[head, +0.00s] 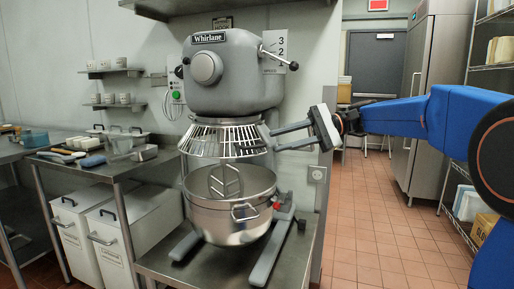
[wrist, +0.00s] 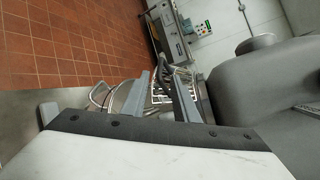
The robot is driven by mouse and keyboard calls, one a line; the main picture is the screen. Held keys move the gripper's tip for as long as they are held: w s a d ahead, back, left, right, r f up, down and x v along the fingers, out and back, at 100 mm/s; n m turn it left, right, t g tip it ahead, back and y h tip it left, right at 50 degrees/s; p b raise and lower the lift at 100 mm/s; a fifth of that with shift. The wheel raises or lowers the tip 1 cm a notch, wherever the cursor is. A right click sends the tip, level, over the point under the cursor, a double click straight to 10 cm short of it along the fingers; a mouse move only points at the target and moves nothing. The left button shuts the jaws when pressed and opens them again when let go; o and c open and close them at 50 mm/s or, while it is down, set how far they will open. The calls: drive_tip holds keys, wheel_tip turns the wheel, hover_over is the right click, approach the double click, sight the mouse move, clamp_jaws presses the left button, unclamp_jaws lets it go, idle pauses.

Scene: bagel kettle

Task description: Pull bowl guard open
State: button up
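The bowl guard (head: 210,141) is a flared cage of pale wire bars under the head of the grey mixer (head: 235,75). It sits above the steel bowl (head: 228,220), across the front. A dark handle (head: 249,148) shows on its right front. My gripper (head: 273,141) reaches in from the right, at guard height, its two grey fingers spread apart near the handle. In the wrist view, my gripper (wrist: 157,75) shows both fingers apart, with the guard bars (wrist: 160,92) beyond. A dark part shows near the right finger there; contact cannot be told.
The mixer stands on a steel table (head: 160,262). A lever with a ball knob (head: 293,66) sticks out from the mixer head above my gripper. A steel counter (head: 95,165) with utensils stands left, white bins (head: 75,235) below. Tiled floor (head: 380,230) is open at the right.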

sight(262, 146)
drive_tip(key=x, duration=0.7)
drive_tip(key=shift+a+f, duration=0.1)
drive_tip(key=shift+a, duration=0.25)
drive_tip(key=shift+c, duration=0.7)
clamp_jaws()
